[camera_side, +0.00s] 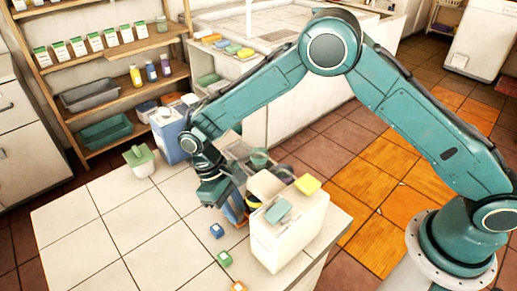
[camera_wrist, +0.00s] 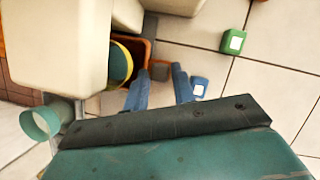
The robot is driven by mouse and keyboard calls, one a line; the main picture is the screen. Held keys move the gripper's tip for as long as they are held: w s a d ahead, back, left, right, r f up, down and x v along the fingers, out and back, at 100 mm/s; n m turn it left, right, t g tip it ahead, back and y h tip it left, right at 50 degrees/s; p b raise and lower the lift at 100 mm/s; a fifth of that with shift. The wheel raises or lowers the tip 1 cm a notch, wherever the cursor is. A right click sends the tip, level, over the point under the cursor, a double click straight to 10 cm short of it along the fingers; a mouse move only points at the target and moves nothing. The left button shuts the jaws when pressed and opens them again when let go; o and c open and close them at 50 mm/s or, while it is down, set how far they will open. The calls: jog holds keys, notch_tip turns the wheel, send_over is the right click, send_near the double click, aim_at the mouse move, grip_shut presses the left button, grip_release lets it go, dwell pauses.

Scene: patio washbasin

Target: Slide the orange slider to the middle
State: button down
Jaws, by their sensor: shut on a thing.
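The orange slider (camera_wrist: 148,48) shows in the wrist view as an orange piece beside a cream body, with a yellow and green round thing in it. In the side view my gripper (camera_side: 230,203) reaches down behind the cream box (camera_side: 286,235), which hides most of the slider. I cannot tell how far along its travel the slider stands.
Small blue (camera_side: 216,231), green (camera_side: 225,258) and orange (camera_side: 239,286) blocks lie on the tiled worktop. A teal piece (camera_side: 278,211) and a yellow one (camera_side: 307,184) are on top of the cream box. The worktop's left is clear.

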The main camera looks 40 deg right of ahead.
jog(key=shift+w+d, duration=0.1)
jog(key=shift+w, duration=5.4)
jog(key=c, duration=1.5)
grip_release()
jog(key=shift+o, duration=0.2)
jog(key=shift+s, duration=0.15)
